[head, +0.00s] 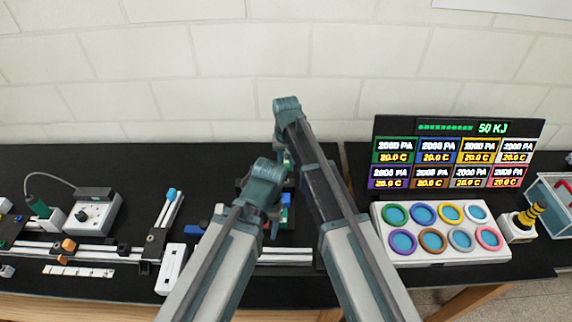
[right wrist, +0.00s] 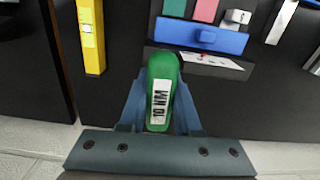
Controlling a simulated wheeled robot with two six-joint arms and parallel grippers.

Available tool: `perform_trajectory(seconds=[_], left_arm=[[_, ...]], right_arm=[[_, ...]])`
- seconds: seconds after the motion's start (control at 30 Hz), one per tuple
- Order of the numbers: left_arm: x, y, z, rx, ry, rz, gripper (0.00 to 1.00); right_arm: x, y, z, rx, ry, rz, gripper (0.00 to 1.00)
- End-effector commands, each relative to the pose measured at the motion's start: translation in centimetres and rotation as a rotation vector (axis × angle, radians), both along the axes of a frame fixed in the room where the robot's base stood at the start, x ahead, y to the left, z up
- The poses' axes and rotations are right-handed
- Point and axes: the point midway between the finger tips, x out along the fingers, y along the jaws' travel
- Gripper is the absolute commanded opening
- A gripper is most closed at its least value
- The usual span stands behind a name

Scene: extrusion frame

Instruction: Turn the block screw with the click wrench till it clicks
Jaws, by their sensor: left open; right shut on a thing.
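In the right wrist view my right gripper (right wrist: 160,105) is shut on the green handle of the click wrench (right wrist: 163,70), which has a white label reading 10 NM. The rest of the wrench is hidden behind the handle. In the head view my right arm hides most of that gripper. My left gripper (head: 272,222) is open near the middle of the bench, close to some blue and dark parts. I cannot make out the block screw in either view. White extrusion rails (head: 285,256) show beside my arms.
At left are a grey dial box (head: 95,214) and more rails with an orange knob (head: 68,245). At right stand a display panel (head: 455,152) and a white tray of coloured rings (head: 410,262). The right wrist view shows a blue bar (right wrist: 200,37) and a yellow tool (right wrist: 91,40).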

Motion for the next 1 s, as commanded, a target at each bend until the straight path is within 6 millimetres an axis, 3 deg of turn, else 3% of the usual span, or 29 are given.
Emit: perform_trajectory(seconds=[0.6, 1.0], left_arm=[[0.0, 0.0, 3.0, 0.000, 0.000, 0.000, 0.57], [0.0, 0.0, 3.1, 0.000, 0.000, 0.000, 0.57]], right_arm=[[0.0, 0.0, 3.0, 0.000, 0.000, -0.002, 0.00], [0.0, 0.0, 3.1, 0.000, 0.000, -0.002, 0.00]])
